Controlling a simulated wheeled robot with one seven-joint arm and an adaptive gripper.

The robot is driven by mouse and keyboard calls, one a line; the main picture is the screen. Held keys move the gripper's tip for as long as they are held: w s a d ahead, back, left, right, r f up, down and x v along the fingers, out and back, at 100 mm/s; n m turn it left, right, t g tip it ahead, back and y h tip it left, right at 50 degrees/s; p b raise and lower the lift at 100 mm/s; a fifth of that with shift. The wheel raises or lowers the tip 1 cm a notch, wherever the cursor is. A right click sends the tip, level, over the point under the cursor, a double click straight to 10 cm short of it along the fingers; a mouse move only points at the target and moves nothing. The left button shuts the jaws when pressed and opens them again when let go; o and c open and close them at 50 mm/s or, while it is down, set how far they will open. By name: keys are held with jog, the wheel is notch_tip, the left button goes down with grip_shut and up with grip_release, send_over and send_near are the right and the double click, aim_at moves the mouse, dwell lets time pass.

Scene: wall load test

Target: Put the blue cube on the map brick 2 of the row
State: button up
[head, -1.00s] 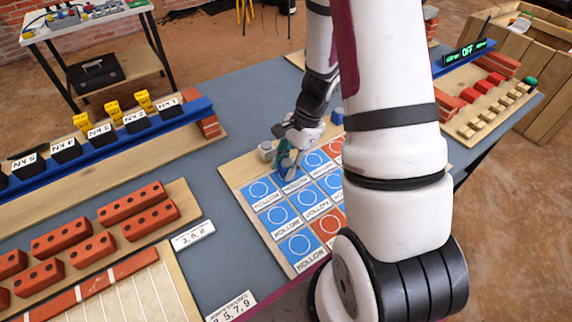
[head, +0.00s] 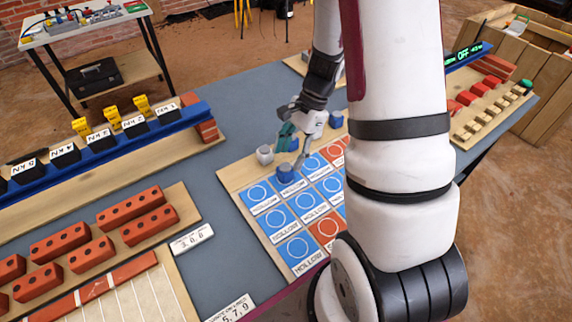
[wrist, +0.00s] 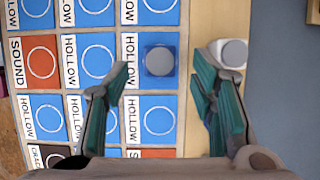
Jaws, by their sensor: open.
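The blue cube (head: 285,172) rests on a blue tile marked HOLLOW in the back row of the map board (head: 232,172), second from the left in the head view. In the wrist view the cube (wrist: 159,61) sits inside the tile, covering much of its white ring. My gripper (head: 295,155) is just above and behind the cube, apart from it. In the wrist view its two green-padded fingers are spread with nothing between them, the cube showing beyond the gap. Part of the map is hidden behind my arm.
A pale grey knob-like piece (head: 265,154) stands on the board's wooden margin beside the cube. Another blue piece (head: 336,119) stands farther back. Red bricks (head: 150,222) and a blue rail with labelled black blocks (head: 101,139) lie left.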

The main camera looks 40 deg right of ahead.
jog(key=s+a+r+n, duration=0.25)
jog(key=r+n, duration=0.25)
jog(key=r, duration=0.9)
jog(key=s+a+r+n+t+h, duration=0.2)
jog(key=s+a+r+n, duration=0.2)
jog(key=s+r+n, duration=0.1)
jog(key=s+a+r+n+t+h, duration=0.1)
jog(key=s+a+r+n+h, duration=0.1)
jog(key=s+a+r+n, duration=0.3)
jog(key=shift+s+r+n+t, duration=0.25)
jog(key=shift+s+n+t, duration=0.15)
jog(key=shift+s+n, duration=1.55)
jog(key=shift+s+m, duration=0.4)
jog(key=shift+m, duration=0.05)
